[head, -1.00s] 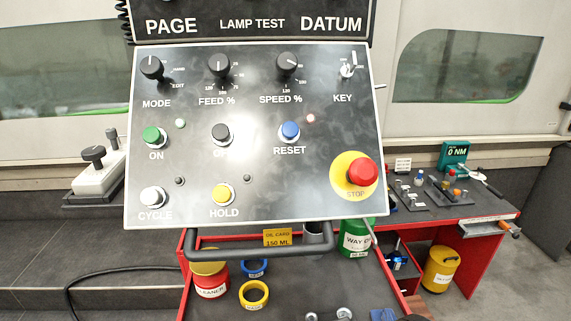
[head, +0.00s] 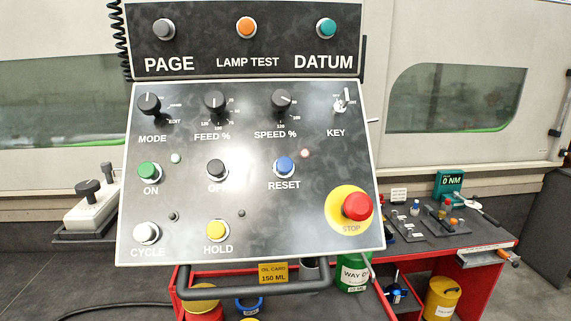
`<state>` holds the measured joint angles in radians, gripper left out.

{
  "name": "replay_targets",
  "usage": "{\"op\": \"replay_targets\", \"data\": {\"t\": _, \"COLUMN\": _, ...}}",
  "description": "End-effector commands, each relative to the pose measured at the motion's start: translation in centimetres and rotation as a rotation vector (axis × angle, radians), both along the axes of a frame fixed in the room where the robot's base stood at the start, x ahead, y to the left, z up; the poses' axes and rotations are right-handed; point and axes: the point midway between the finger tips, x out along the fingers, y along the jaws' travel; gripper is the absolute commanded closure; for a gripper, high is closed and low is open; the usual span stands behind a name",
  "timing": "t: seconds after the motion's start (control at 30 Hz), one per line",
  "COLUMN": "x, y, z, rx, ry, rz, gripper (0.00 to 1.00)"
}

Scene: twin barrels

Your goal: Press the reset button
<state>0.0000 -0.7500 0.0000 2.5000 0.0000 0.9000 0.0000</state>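The blue RESET button (head: 284,166) sits right of centre on the tilted dark control panel (head: 195,195), with its label just below it. A small lamp (head: 305,153) glows pinkish at its upper right. The black OFF button (head: 216,169) is to its left and the green ON button (head: 149,172) farther left. The red STOP button (head: 357,206) on its yellow base is at the lower right. My gripper is not in view, and nothing covers the RESET button.
Above are the PAGE (head: 164,29), LAMP TEST (head: 246,27) and DATUM (head: 326,28) buttons. A dark handle bar (head: 255,289) runs below the panel. A red-framed bench (head: 470,240) with tools stands right. White CYCLE (head: 146,233) and yellow HOLD (head: 216,230) buttons are lower left.

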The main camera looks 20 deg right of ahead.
Motion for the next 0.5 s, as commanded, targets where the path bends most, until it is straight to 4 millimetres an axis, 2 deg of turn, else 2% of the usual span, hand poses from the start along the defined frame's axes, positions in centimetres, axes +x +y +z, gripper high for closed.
{"op": "replay_targets", "data": {"t": 0.03, "x": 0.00, "y": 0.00, "z": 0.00, "rx": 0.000, "ry": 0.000, "rz": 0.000, "gripper": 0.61}}
{"op": "replay_targets", "data": {"t": 0.3, "x": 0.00, "y": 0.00, "z": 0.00, "rx": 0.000, "ry": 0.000, "rz": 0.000, "gripper": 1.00}}
{"op": "replay_targets", "data": {"t": 0.5, "x": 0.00, "y": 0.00, "z": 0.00, "rx": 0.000, "ry": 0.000, "rz": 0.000, "gripper": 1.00}}
